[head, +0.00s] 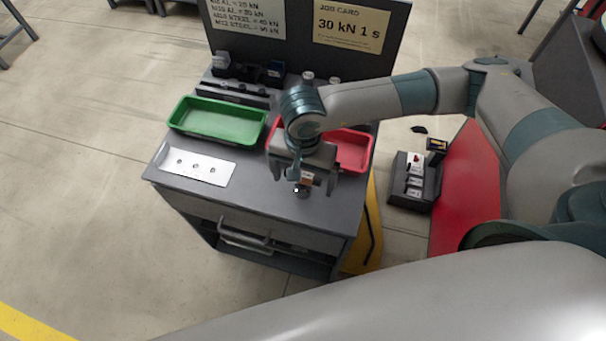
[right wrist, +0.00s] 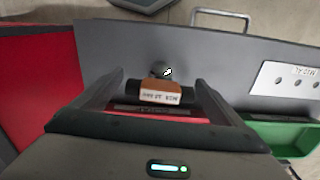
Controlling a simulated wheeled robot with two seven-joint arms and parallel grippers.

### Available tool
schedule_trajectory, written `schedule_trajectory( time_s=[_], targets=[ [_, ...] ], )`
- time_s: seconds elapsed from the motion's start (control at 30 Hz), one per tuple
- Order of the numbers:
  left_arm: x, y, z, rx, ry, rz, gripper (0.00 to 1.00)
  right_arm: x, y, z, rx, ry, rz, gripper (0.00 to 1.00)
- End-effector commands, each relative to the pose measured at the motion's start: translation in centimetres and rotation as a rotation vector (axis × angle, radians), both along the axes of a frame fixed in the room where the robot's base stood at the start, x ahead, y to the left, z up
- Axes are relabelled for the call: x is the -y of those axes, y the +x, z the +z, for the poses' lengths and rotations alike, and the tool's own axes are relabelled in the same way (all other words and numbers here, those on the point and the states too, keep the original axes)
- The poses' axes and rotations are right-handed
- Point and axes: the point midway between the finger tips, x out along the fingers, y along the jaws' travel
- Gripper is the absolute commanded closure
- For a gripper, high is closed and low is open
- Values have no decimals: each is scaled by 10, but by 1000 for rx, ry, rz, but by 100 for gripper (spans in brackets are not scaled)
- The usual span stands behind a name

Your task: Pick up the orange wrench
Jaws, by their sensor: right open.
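A short orange-brown piece with a white printed label (right wrist: 160,91) and a dark round end lies between the fingers of my right gripper (right wrist: 160,86). It fits the orange wrench, but its full shape is hidden. My left gripper is not in view.
The grey cart top (head: 248,190) holds a green tray (head: 218,118), a red tray (head: 355,150) partly behind my right arm, and a white plate with holes (head: 195,166). An upright board with cards (head: 352,25) stands behind. A dark device (head: 415,182) sits right of the cart.

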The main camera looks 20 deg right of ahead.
Motion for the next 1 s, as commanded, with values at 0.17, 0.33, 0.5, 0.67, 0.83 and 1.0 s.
schedule_trajectory(
  time_s=[0.17,0.33,0.5,0.67,0.83,1.0],
  targets=[
    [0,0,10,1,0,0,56,0,-1,-17,-2,-1,0,8],
    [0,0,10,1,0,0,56,0,0,-23,0,0,0,8],
    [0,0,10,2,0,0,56,0,0,-22,0,0,0,8],
    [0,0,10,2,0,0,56,0,0,-22,0,0,0,8],
    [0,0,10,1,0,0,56,0,0,-22,1,1,0,39],
    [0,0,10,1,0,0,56,0,0,-22,1,1,0,66]
  ],
)
